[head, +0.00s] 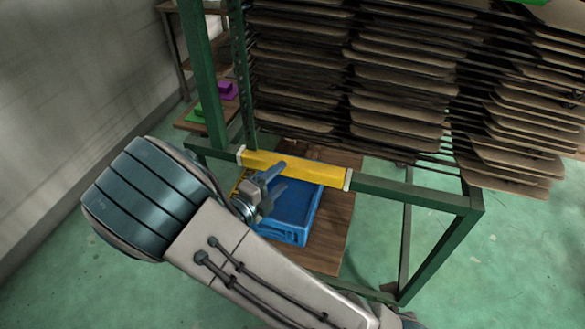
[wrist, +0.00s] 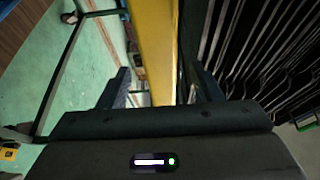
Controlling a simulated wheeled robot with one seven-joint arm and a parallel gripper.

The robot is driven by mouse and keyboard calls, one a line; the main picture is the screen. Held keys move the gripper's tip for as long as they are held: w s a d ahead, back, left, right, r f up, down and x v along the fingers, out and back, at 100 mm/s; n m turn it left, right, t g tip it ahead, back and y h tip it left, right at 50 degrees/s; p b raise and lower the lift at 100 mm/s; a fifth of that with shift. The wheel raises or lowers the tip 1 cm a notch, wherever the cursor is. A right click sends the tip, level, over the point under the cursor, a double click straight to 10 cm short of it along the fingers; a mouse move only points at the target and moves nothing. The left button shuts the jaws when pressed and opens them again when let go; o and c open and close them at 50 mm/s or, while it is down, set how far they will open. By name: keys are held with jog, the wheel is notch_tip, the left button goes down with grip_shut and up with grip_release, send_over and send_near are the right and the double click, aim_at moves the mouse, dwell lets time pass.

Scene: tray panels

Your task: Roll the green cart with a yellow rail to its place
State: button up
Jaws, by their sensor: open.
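The green cart (head: 437,196) is a dark green metal frame stacked with many thin brown trays. Its yellow rail (head: 318,175) runs across the near side, with pale end brackets. My gripper (head: 281,177) is open at the rail's left half, and its fingers overlap the rail in the head view. In the wrist view, the yellow rail (wrist: 152,45) runs lengthwise between the two spread fingers of my gripper (wrist: 161,85). Neither finger is clearly touching it. How deep the rail sits between them is hard to tell.
A blue crate (head: 296,213) sits on a wooden board (head: 331,235) below the rail. A wooden shelf (head: 187,121) with purple and green items stands behind, at the left. A grey wall (head: 70,90) runs along the left. Green floor (head: 505,270) is open at the right.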

aim_at(287, 172)
jog(key=x, duration=0.6)
jog(key=shift+f+b, duration=0.1)
jog(key=shift+b, duration=0.2)
grip_shut()
